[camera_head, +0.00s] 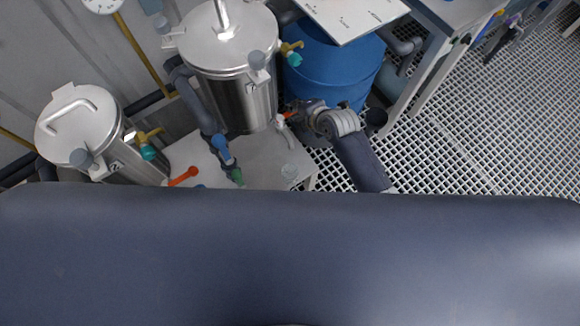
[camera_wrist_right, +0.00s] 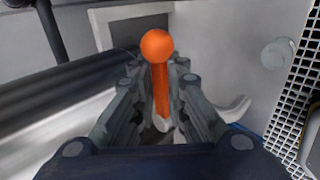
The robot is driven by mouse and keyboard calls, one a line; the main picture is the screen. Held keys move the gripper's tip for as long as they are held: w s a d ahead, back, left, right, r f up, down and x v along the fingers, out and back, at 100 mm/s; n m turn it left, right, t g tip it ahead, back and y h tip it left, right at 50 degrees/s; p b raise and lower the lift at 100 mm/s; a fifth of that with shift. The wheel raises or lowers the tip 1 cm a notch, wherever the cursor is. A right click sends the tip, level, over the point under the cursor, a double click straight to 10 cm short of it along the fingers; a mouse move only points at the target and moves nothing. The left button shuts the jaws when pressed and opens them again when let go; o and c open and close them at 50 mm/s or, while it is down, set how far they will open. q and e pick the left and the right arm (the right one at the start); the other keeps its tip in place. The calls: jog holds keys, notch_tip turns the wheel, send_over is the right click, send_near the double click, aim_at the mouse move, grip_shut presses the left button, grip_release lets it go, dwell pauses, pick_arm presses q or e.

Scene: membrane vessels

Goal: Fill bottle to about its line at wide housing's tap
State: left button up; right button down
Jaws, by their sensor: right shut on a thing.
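The wider steel housing (camera_head: 222,85) stands upright at the back, lid closed. At its lower right, my right gripper (camera_head: 290,117) is beside a pale curved spout (camera_head: 286,131). In the right wrist view, the fingers of my right gripper (camera_wrist_right: 160,100) are closed around an orange lever with a round knob (camera_wrist_right: 157,45). The curved spout (camera_wrist_right: 236,108) shows to its right. A small round pale thing (camera_head: 289,171) on the white stand may be the bottle seen from above; no line or fill level can be made out. My left gripper is out of view.
A narrower steel housing (camera_head: 80,120) stands at left. A blue drum (camera_head: 335,75) is right of the wide housing. Grey pipes and an orange handle (camera_head: 184,176) lie over the white stand (camera_head: 262,160). Grating floor (camera_head: 480,120) is open at right.

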jog(key=shift+s+d+r+m+p, duration=0.1)
jog(key=shift+d+r+m+p, duration=0.15)
jog(key=shift+p, duration=0.2)
jog(key=m+h, duration=0.1)
jog(key=s+m+t+h+p, duration=0.1)
jog(key=m+h+p, duration=0.1)
jog(key=m, duration=0.1)
jog(key=shift+s+d+f, duration=0.15)
jog(key=shift+d, duration=0.15)
jog(key=shift+a+r, duration=0.15)
jog(key=shift+r, duration=0.05)
dwell(6.7)
